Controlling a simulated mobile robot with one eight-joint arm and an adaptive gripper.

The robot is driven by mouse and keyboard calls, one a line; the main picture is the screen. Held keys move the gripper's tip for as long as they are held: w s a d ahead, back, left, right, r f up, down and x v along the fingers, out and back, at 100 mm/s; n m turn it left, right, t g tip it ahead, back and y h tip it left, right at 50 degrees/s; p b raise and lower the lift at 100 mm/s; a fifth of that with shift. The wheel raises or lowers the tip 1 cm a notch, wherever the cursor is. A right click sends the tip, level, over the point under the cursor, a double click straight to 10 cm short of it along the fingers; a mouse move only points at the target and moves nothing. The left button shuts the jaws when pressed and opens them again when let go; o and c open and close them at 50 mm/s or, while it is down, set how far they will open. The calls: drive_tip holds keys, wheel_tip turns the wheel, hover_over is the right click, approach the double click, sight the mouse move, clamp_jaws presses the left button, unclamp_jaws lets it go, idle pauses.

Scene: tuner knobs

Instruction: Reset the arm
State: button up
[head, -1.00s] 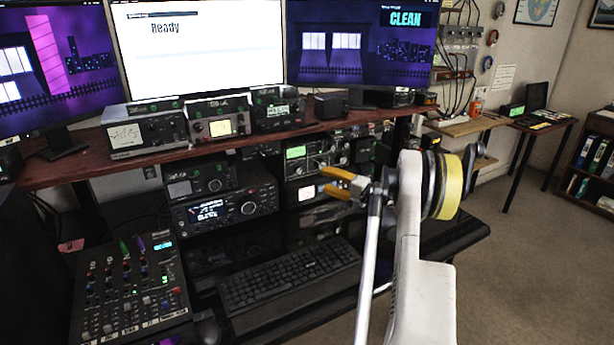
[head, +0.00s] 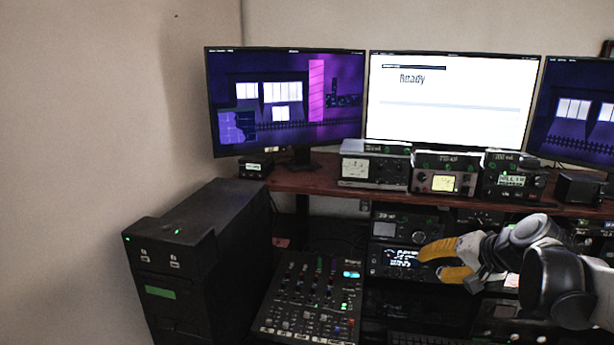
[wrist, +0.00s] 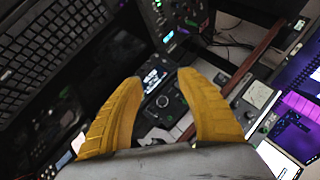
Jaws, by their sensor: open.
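My gripper (head: 446,262) has yellow fingers and is at the lower right of the head view, in front of the radio stack under the shelf. In the wrist view the two yellow fingers (wrist: 158,84) are spread apart with nothing between them. A black radio with a lit display and a large knob (wrist: 165,100) shows beyond the gap. In the head view this radio (head: 392,260) is partly hidden by my gripper. I cannot tell the exact distance between the fingers and the radio, but no contact shows.
A mixer (head: 308,300) and a black tower cabinet (head: 210,255) stand at the lower left. A wooden shelf (head: 318,184) carries several radios below the monitors (head: 450,105). A keyboard (wrist: 50,50) lies on the desk. The wall at the left is bare.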

drive_tip(key=s+a+f+n+h, duration=0.1)
drive_tip(key=s+a+n, duration=0.1)
drive_tip(key=s, duration=0.5)
drive_tip(key=s+a+f+n+g+h, duration=0.1)
drive_tip(key=s+a+f+n, duration=0.1)
drive_tip(key=s+a, duration=0.3)
drive_tip(key=s+a+f+n+g+h, duration=0.1)
drive_tip(key=s+a, duration=0.3)
drive_tip(key=s, duration=0.7)
drive_tip(key=shift+f+n+h, duration=0.3)
drive_tip(key=shift+f+n, duration=0.2)
drive_tip(key=shift+n, duration=0.3)
